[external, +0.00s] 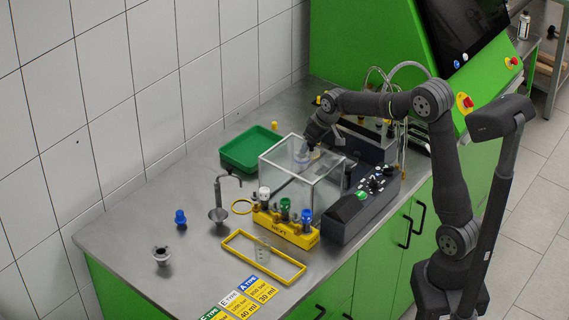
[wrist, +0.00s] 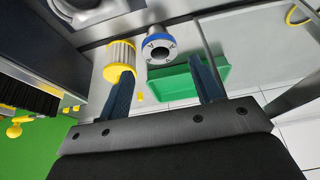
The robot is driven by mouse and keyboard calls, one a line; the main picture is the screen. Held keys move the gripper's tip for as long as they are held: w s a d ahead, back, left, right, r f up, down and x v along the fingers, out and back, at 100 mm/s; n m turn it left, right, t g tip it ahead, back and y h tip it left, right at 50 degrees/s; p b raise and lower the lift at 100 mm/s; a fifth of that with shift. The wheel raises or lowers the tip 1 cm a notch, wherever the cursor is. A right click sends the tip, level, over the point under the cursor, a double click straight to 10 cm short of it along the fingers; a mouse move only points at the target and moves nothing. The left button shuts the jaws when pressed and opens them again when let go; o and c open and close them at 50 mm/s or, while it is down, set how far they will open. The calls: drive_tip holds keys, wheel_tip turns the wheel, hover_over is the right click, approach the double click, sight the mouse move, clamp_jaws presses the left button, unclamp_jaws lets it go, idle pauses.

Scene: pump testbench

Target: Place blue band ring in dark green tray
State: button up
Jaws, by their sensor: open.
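The blue band ring (wrist: 160,47) is a grey metal flanged ring with a blue band, seen in the upper middle of the wrist view. My gripper (wrist: 160,65) is open and empty, with the ring ahead of its fingertips, roughly between them. In the external view my gripper (external: 309,146) is low over the clear box area; a bluish round shape there is too small to make out. The dark green tray (external: 236,158) lies on the bench left of the gripper, behind the clear box. It also shows in the wrist view (wrist: 218,84), partly behind the right finger.
A yellow ribbed part (wrist: 120,62) is close to the left fingertip. A clear box (external: 320,190) stands near the gripper, with a yellow valve block (external: 285,229) in front and a dark control unit (external: 345,222) to the right.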

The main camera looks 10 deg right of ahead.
drive_tip(key=x, duration=0.5)
drive_tip(key=shift+f, duration=0.15)
drive_tip(key=x, duration=0.5)
drive_tip(key=shift+w+a, duration=0.15)
drive_tip(key=shift+w, duration=0.15)
drive_tip(key=c, duration=0.9)
drive_tip(key=shift+r, duration=0.2)
drive_tip(key=shift+c, duration=0.2)
